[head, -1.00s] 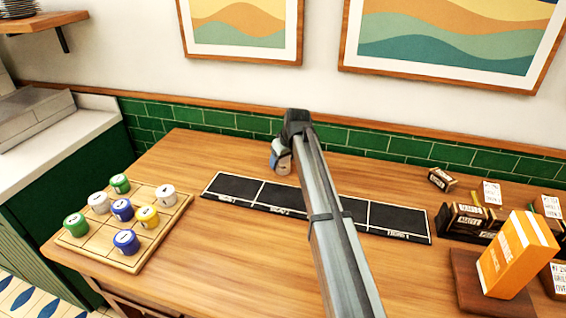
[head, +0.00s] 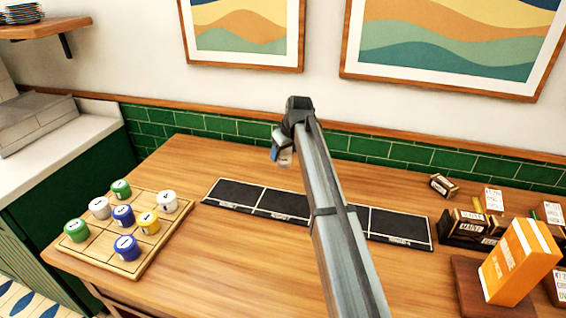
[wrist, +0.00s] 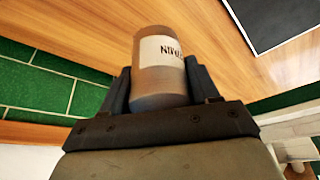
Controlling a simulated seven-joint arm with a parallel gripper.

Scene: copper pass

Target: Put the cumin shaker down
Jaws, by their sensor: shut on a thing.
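The cumin shaker (wrist: 160,85) is a brownish jar with a white label, only partly readable, in the wrist view. My gripper (wrist: 160,88) is shut on it, with one dark finger on each side. In the head view my gripper (head: 281,146) is near the back of the wooden table, behind the black four-part mat (head: 236,192). Only a small part of the shaker (head: 286,159) shows there below the fingers. I cannot tell whether its base is clear of the table. My arm hides part of the mat.
A wooden grid board (head: 96,245) at left holds several coloured jars. Green tiles (head: 220,125) line the wall close behind my gripper. The table front is clear.

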